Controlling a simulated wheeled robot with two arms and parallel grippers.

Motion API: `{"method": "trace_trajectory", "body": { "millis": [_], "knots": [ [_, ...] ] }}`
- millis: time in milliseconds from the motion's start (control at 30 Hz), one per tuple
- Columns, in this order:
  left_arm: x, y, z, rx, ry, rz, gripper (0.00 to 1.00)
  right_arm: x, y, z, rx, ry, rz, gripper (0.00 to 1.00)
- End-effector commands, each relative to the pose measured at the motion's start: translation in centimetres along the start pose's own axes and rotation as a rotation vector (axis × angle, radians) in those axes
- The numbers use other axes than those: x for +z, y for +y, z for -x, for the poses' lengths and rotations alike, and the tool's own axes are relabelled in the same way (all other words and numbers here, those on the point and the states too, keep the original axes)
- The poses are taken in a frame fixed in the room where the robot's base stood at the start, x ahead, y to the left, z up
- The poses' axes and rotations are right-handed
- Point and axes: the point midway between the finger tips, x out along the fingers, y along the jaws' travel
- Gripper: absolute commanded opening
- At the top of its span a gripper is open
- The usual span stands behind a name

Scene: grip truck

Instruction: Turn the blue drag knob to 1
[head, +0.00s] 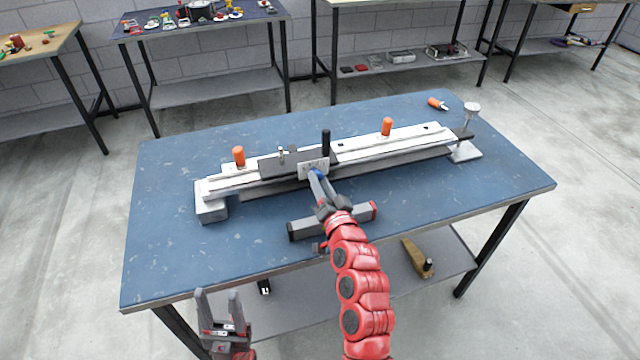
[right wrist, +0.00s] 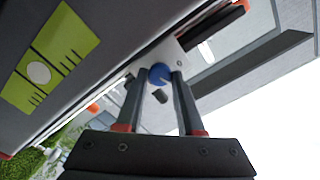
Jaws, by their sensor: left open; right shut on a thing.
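The blue drag knob (head: 318,173) is on a small light plate at the front of the long rail device (head: 410,140), near its middle. In the head view it is mostly hidden by my right gripper (head: 319,184). In the right wrist view the round blue knob (right wrist: 160,75) sits between the two fingertips of the right gripper (right wrist: 158,80), which is shut on it. I cannot read any scale or number by the knob. My left gripper (head: 220,303) is open and empty, low at the left, in front of the table's front edge.
A grey bar with red and black ends (head: 350,217) lies on the blue table (head: 170,250) beside my right forearm. Orange handles (head: 238,156) and a black upright handle (head: 326,142) rise from the device. An orange-handled tool (head: 435,102) lies at the back right. The table's front left is clear.

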Motion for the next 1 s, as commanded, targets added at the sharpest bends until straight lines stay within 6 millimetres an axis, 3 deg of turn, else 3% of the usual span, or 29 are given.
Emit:
{"method": "trace_trajectory", "body": {
  "millis": [533, 567, 600, 1000],
  "knots": [
    [0.01, 0.00, 0.09, 0.000, 0.000, 0.000, 0.50, 0.10, 0.03, 0.00, 0.001, -0.002, 0.021, 0.00],
    [0.02, 0.00, 0.09, 0.000, 0.000, 0.000, 0.50, 0.10, 0.04, 0.00, 0.001, -0.002, 0.021, 0.42],
    [0.02, 0.00, 0.09, 0.000, 0.000, 0.000, 0.50, 0.09, 0.03, 0.00, 0.001, -0.002, 0.021, 0.49],
    [0.04, 0.01, 0.17, 0.000, 0.000, 0.000, 0.50, 0.16, 0.07, 0.55, 0.001, -0.002, 0.020, 0.49]
  ]
}}
